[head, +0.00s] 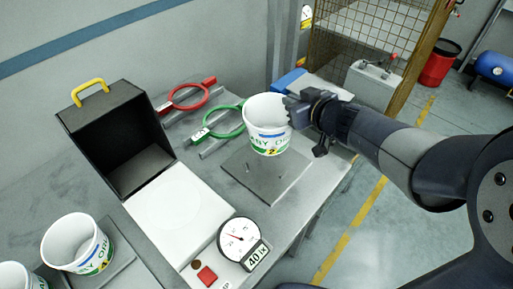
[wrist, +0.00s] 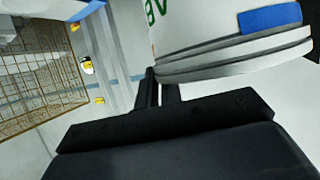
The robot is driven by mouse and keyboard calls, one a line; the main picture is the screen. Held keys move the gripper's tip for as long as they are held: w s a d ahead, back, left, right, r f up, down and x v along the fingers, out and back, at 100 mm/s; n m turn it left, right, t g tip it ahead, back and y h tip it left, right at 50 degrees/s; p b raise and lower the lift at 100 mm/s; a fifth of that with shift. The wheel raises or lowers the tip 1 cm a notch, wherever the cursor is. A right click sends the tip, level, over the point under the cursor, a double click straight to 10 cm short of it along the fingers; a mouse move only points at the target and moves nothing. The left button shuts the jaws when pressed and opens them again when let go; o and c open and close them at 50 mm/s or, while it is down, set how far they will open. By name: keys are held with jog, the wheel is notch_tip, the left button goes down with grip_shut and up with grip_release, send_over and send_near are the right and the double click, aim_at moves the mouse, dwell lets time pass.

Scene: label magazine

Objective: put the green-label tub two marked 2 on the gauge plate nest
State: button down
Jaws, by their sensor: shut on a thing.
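The white tub (head: 268,122) with a green label and a mark that looks like 2 is in my gripper (head: 291,109). My gripper is shut on the tub's right side near the rim in the head view. In the wrist view the tub (wrist: 230,52) fills the upper right, at the fingertips (wrist: 158,82). The tub looks upright. It appears above the back part of a grey square plate (head: 262,190) with small pins, which looks like the gauge plate nest. The gap below the tub is hard to judge.
Two more white tubs (head: 77,244) (head: 14,277) stand at the lower left. A black box (head: 112,130) with a yellow handle and white panel (head: 170,215) is left. A dial gauge (head: 240,238) and red button (head: 207,276) are in front. Green (head: 217,124) and red (head: 188,98) ring fixtures lie behind.

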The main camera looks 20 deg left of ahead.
jog(key=shift+w+a, duration=0.1)
jog(key=shift+m, duration=0.3)
notch_tip(320, 180, down, 10)
jog(key=b, duration=0.6)
jog(key=shift+b, duration=0.3)
jog(key=c, duration=1.6)
grip_release()
jog(key=shift+p+v, duration=1.9)
jog(key=shift+v, duration=4.3)
